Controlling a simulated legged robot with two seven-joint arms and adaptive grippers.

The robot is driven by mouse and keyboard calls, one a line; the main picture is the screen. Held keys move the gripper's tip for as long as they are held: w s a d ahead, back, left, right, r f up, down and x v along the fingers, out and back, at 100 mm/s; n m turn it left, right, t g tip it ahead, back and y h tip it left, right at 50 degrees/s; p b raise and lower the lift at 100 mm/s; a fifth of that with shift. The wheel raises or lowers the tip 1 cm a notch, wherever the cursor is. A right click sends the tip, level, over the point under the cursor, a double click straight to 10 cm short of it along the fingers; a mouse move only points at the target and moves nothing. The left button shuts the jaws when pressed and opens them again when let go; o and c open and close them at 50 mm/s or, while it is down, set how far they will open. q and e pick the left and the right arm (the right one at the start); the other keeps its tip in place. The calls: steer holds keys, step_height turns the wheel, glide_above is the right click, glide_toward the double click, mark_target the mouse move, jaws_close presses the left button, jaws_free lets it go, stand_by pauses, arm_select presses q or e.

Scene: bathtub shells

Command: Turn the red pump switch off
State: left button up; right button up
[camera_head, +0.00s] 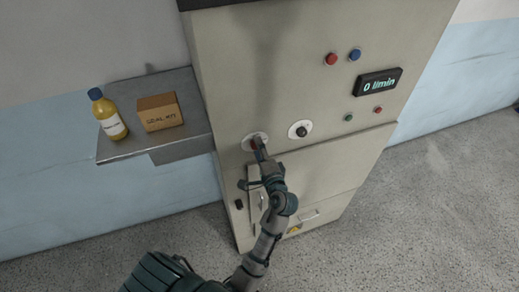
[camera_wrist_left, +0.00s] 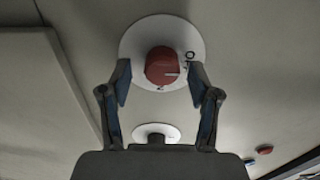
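The red pump switch (camera_wrist_left: 162,66) is a round knob on a white disc (camera_wrist_left: 135,44) on the cabinet front. Its pale pointer line points right in the wrist view, just below an O-like mark. In the head view the switch's white disc (camera_head: 247,141) is partly hidden by my left gripper (camera_head: 262,154). In the left wrist view my left gripper (camera_wrist_left: 160,82) is open. Its fingers are either side of the knob, with gaps showing on both sides. Whether the tips reach the knob's depth is unclear. My right gripper is not in view.
A black knob (camera_head: 301,131) is right of the red switch. Red (camera_head: 331,58) and blue (camera_head: 355,54) buttons sit above, near a display (camera_head: 379,83) reading "0 l/min". A shelf (camera_head: 185,148) at left carries a yellow bottle (camera_head: 109,116) and a box (camera_head: 160,112).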

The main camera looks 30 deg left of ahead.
arm_select(q)
steer(key=v, duration=0.7)
steer(key=shift+d, duration=0.25)
steer(key=shift+s+a, duration=0.1)
